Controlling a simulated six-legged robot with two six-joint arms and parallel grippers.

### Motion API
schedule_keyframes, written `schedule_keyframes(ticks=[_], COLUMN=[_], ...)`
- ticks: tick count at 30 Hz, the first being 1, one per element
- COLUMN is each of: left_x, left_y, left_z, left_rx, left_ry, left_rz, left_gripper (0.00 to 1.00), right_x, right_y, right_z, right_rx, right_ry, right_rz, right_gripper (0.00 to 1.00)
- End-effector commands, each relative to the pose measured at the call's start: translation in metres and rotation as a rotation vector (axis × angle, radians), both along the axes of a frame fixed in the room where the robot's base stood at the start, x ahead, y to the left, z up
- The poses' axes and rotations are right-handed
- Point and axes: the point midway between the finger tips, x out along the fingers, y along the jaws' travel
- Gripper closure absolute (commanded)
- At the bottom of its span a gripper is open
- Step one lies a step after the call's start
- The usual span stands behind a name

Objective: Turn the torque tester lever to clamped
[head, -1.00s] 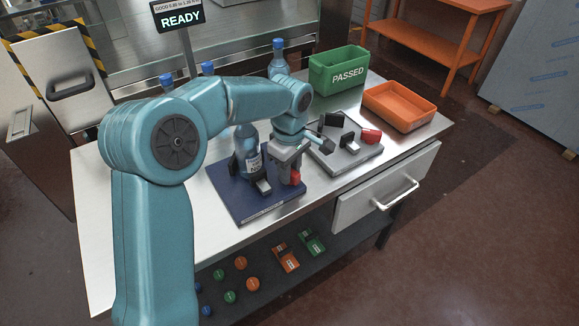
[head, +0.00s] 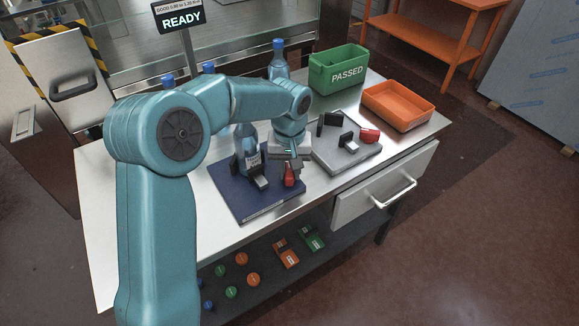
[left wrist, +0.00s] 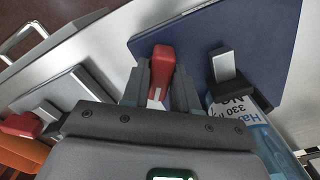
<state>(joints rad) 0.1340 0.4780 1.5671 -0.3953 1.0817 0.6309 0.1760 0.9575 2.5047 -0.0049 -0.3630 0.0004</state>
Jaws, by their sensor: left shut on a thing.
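The torque tester appears to be the device on the dark blue base (head: 262,207) on the steel table. A clear blue bottle (head: 247,143) stands upright in it between dark jaws. Its red lever (head: 288,179) is at the right side of the base. My left gripper (head: 295,166) reaches down onto this lever. In the left wrist view the red lever (left wrist: 161,68) sits between the two fingers of my left gripper (left wrist: 162,84), which is shut on it. The bottle's label (left wrist: 232,116) is beside the fingers. My right gripper is not in view.
A grey fixture (head: 345,156) with a red handle (head: 370,136) stands close to the right of the gripper. A sign (head: 180,18) reads READY. Another bottle (head: 278,62) stands at the back.

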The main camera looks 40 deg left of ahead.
Motion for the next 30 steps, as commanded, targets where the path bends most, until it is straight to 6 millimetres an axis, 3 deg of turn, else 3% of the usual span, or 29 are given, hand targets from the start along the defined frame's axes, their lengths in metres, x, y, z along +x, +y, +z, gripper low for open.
schedule_keyframes(ticks=[12,29,30], left_x=[-0.0002,-0.0003,-0.0003], left_y=[0.0,-0.0001,-0.0001], left_z=[-0.0004,-0.0006,-0.0006], left_rx=[0.0,0.0,0.0], left_ry=[0.001,0.001,0.001], left_rz=[-0.18,-0.205,-0.205], left_gripper=[1.0,1.0,0.59], right_x=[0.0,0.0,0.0], right_y=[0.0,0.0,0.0], right_z=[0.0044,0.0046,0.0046], right_rx=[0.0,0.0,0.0], right_ry=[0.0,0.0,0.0], right_rz=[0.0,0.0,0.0], right_gripper=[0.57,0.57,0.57])
